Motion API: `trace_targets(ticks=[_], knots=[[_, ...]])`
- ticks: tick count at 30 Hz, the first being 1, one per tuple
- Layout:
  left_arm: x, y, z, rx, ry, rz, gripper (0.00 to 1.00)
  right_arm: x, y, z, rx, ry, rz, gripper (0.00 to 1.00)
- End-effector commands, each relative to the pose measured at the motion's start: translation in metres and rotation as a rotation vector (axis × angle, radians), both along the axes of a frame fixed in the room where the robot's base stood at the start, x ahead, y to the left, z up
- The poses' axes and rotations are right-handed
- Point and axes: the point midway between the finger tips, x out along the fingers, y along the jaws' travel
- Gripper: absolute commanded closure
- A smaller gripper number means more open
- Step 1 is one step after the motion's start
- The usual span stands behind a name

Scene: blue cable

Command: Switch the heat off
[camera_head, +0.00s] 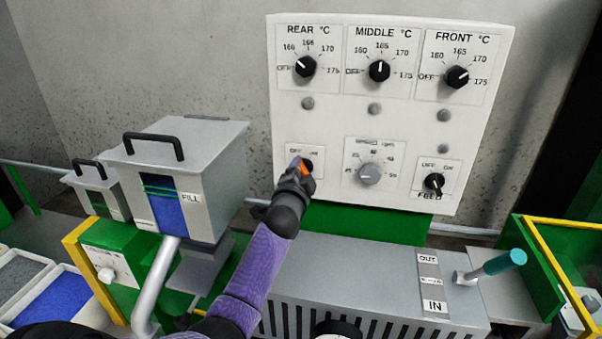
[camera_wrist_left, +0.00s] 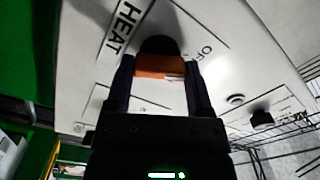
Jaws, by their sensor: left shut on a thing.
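The white control panel (camera_head: 330,122) stands upright at the back. Its lower left plate carries the heat switch (camera_head: 308,164), mostly hidden by my left gripper (camera_head: 300,170). In the left wrist view the word HEAT shows beside the switch (camera_wrist_left: 158,66), which has a black base and an orange grip. The two fingers of my left gripper (camera_wrist_left: 159,85) are shut on the orange grip, one on each side. Part of an OFF label shows at upper right there. Which way the switch points I cannot tell. My right gripper is not in view.
The rear (camera_head: 305,66), middle (camera_head: 379,70) and front (camera_head: 457,77) temperature knobs sit above. A grey speed knob (camera_head: 369,173) and a black feed knob (camera_head: 433,182) are to the right. A FILL hopper (camera_head: 215,180) stands left; a grey housing (camera_head: 370,280) lies below the panel.

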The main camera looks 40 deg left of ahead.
Motion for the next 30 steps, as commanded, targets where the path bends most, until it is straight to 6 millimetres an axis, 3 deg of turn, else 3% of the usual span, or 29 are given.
trace_targets(ticks=[21,22,26,30], knots=[[-0.0001,-0.0003,-0.0015,-0.067,-0.033,0.000,0.91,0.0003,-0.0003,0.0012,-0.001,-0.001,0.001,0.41],[-0.0001,-0.0003,-0.0015,-0.067,-0.033,0.000,0.30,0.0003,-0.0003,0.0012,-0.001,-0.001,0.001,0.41],[0.0000,-0.0002,-0.0012,-0.066,-0.034,0.000,0.03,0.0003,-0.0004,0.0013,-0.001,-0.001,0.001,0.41],[-0.0001,-0.0001,-0.0007,-0.065,-0.034,0.000,0.00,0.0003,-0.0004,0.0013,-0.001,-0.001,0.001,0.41]])
